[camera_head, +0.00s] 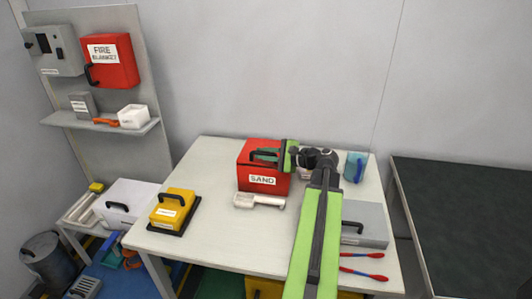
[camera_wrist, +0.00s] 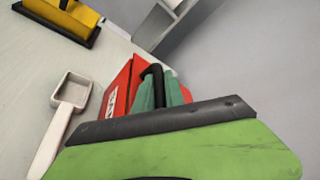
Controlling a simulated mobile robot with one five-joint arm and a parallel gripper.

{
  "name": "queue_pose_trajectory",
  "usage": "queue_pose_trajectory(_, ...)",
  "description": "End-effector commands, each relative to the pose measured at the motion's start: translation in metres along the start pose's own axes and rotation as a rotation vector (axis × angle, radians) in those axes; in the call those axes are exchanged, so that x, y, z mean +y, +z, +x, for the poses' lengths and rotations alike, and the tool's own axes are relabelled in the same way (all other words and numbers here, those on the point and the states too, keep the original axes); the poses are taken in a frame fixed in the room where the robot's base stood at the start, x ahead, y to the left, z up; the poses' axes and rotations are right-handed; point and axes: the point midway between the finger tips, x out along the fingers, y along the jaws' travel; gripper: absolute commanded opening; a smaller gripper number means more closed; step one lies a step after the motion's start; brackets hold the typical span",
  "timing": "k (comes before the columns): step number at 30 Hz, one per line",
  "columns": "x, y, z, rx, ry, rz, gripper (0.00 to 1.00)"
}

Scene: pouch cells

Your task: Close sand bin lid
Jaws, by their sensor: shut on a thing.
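The red sand bin (camera_head: 264,181) with its white SAND label stands at the back middle of the table, and its red side also shows in the wrist view (camera_wrist: 117,92). My gripper (camera_head: 264,155) comes in from the right at the top of the bin. In the wrist view its teal fingers (camera_wrist: 160,92) are shut on the bin's black handle (camera_wrist: 153,72). The lid top is partly hidden by my gripper. It looks about level with the bin's rim, but I cannot tell whether it is fully down.
A white scoop (camera_head: 258,201) lies in front of the bin. A yellow box (camera_head: 172,207) stands at the table's left, a grey case (camera_head: 365,224) at the right. A blue cup (camera_head: 355,167) is behind my arm. Red-handled tools (camera_head: 362,275) lie at the front right.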

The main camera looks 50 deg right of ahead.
Motion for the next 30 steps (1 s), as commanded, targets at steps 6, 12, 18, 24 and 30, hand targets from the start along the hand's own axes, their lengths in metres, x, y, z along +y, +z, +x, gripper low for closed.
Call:
queue_pose_trajectory(6,0.0,0.0,0.0,0.001,-0.001,0.0,0.0)
queue_pose_trajectory(12,0.0,0.0,0.0,0.001,-0.001,0.0,0.0)
queue_pose_trajectory(18,0.003,-0.002,0.0,0.001,-0.001,0.0,0.0)
queue_pose_trajectory(24,0.01,-0.004,0.002,0.001,0.001,0.0,0.0)
queue_pose_trajectory(30,0.011,-0.004,0.001,0.002,0.003,0.0,0.21)
